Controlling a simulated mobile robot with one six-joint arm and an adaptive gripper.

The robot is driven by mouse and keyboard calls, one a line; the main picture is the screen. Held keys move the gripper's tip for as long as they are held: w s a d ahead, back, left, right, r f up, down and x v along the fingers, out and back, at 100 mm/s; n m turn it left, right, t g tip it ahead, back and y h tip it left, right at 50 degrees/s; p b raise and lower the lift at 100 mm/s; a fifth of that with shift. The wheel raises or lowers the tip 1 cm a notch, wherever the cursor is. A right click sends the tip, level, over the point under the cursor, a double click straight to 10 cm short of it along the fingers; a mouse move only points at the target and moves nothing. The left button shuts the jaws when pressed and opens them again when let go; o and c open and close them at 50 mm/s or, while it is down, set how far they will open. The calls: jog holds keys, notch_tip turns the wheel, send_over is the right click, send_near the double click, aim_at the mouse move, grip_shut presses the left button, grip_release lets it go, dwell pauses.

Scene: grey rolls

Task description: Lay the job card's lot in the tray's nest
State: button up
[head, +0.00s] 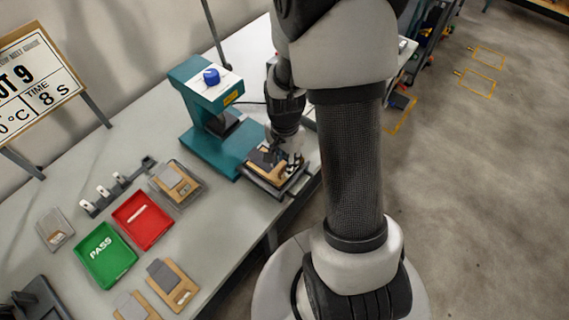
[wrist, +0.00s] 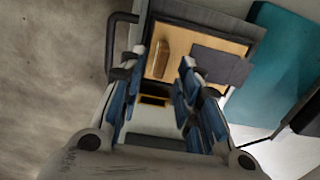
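The job card (head: 38,82) stands on the left and shows "LOT 9" and a time of 8 s, partly cut off. A tan board with a grey plate (wrist: 225,65) and a raised brown grip (wrist: 161,60) lies in the dark tray (wrist: 205,14). In the head view the tray (head: 273,192) sits at the table's right edge beside the teal press. My gripper (wrist: 160,66) is over the board, its fingers apart on either side of the brown grip with gaps visible. In the head view my gripper (head: 284,150) partly hides the board.
The teal press (head: 212,110) with a blue knob stands just left of my gripper. A red tray (head: 143,219) and a green PASS tray (head: 105,252) lie farther left. Other tan-and-grey boards lie at the back (head: 177,181) and front (head: 173,285). A small rack (head: 117,187) stands behind.

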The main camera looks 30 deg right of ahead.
jog(key=s+a+r+n+t+p, duration=0.1)
jog(key=s+a+r+n, duration=0.15)
jog(key=r, duration=0.85)
jog(key=s+a+r+n+t+p, duration=0.15)
jog(key=a+r+n, duration=0.25)
jog(key=r, duration=0.7)
jog(key=s+a+r+n+t, duration=0.2)
jog(key=s+a+r+n, duration=0.2)
jog(key=s+r+n, duration=0.3)
jog(key=s, duration=0.2)
jog(key=shift+s, duration=0.3)
jog(key=shift+a+n, duration=0.1)
jog(key=shift+n, duration=0.15)
jog(key=shift+c, duration=0.5)
